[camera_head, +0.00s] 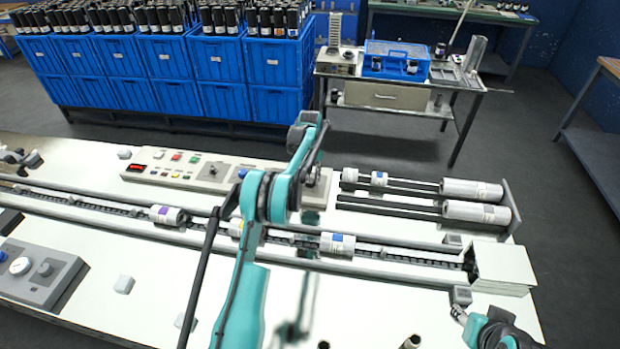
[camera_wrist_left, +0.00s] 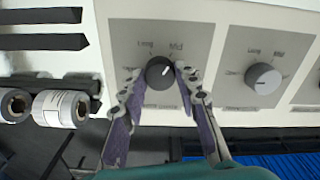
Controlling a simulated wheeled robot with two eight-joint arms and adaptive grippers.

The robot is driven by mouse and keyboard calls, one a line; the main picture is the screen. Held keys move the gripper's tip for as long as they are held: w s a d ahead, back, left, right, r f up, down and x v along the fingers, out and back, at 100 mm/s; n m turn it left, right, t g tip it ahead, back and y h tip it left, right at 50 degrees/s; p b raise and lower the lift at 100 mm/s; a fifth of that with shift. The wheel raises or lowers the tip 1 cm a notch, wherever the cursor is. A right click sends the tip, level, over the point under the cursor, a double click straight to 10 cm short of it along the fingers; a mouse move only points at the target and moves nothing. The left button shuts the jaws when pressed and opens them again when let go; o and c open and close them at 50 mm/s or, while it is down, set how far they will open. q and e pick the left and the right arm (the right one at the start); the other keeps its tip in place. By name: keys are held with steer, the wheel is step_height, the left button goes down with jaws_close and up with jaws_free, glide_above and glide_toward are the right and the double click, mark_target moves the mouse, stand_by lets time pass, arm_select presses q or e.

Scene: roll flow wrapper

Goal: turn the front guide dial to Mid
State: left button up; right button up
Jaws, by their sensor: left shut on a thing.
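In the left wrist view a black round dial (camera_wrist_left: 160,71) with a white pointer mark sits on a grey label plate (camera_wrist_left: 140,35). The pointer slants up and to the right there, toward one of the small printed words, which are too blurred to read surely. My left gripper (camera_wrist_left: 158,76) is shut on the dial, one finger at each side. In the head view my left gripper (camera_head: 312,176) is at the right end of the control panel (camera_head: 205,171) and hides the dial. My right gripper (camera_head: 462,315) shows partly at the lower right; its fingers are unclear.
A conveyor rail (camera_head: 372,262) with small rolls runs across the white table (camera_head: 370,312). Rolls on rods (camera_head: 475,189) stand right of the left gripper. Blue crates (camera_head: 215,62) are behind.

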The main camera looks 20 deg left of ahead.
mark_target(310, 180)
arm_select(q)
steer(key=o, duration=1.2)
steer(key=shift+c, duration=0.2)
step_height(310, 180, up, 12)
